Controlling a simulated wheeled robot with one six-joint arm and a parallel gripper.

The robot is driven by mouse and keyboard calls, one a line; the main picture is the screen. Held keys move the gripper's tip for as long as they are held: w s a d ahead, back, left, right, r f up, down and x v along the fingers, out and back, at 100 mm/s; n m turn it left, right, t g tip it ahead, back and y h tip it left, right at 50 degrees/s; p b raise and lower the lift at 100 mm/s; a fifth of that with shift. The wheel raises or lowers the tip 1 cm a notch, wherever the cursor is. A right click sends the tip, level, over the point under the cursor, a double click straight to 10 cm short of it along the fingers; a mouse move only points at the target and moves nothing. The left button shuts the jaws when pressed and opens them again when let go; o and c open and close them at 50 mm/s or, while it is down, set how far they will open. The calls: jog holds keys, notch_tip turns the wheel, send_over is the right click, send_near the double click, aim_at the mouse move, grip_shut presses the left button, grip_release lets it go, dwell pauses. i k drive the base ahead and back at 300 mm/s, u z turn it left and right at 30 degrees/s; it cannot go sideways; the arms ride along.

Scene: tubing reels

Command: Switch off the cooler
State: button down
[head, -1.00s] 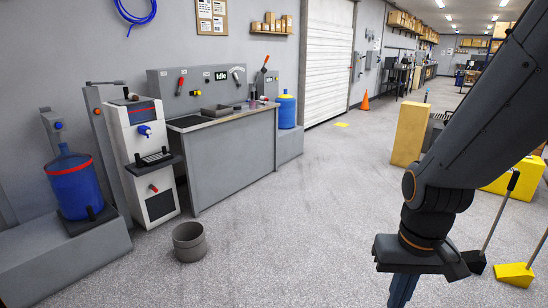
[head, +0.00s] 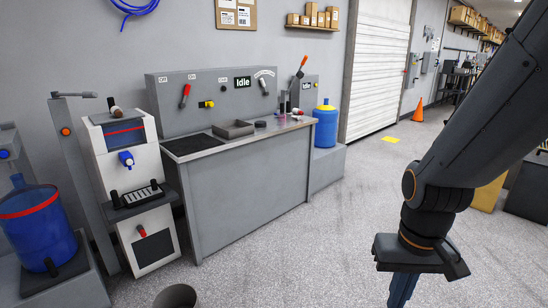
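The white dispenser unit (head: 123,150), which looks like the cooler, stands at the left beside the workbench. My gripper (head: 402,292) hangs at the lower right, pointing down, well away from the unit and touching nothing visible. Its fingertips are cut off by the frame edge, so its opening is not clear.
The workbench (head: 250,190) has a back panel with a red lever (head: 185,95), On/Off labels and an "Idle" display (head: 242,83). Blue jugs stand left (head: 38,225) and right (head: 325,125). A grey bin (head: 176,297) stands on the floor ahead. Open floor lies right of the bench.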

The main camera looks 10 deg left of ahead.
aim_at(183, 105)
jog(key=u, duration=0.3)
jog(key=i, duration=2.25)
jog(key=u, duration=0.6)
jog(key=i, duration=1.65)
jog(key=u, duration=0.2)
